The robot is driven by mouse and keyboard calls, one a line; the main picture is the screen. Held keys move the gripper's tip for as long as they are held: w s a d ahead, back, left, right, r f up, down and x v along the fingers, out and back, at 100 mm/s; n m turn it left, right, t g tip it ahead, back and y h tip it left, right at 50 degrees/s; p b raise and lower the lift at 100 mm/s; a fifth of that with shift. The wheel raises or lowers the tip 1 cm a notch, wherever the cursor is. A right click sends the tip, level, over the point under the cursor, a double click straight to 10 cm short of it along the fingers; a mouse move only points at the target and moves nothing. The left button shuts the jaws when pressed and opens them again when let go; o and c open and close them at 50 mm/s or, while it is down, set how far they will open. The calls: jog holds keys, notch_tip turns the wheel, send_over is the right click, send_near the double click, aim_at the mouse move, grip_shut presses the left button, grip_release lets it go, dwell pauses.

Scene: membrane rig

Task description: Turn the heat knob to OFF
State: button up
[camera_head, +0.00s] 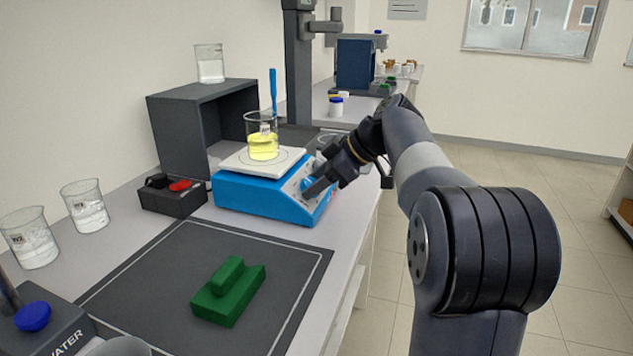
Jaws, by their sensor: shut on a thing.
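The blue hotplate (254,199) stands on the bench with a white top plate (236,163). My gripper (312,187) reaches in from the right and is shut on this knob. I cannot read the panel markings or tell which setting the knob points to.
A green block (229,291) lies on the dark mat (150,285) in front. A dark box with a red switch (173,196) is left of the hotplate. Glass beakers (85,206) stand at the left. A dark shelf (158,124) stands behind. The floor on the right is clear.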

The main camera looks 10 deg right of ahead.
jog(key=o, duration=1)
jog(key=p+v, duration=0.2)
jog(key=v, duration=0.8)
jog(key=shift+s+d+r, duration=0.15)
jog(key=shift+d+r, duration=0.05)
jog(key=shift+r, duration=0.1)
jog(key=b+x, duration=0.2)
jog(key=x, duration=0.9)
jog(key=shift+d+m, duration=0.1)
jog(key=shift+m, duration=0.2)
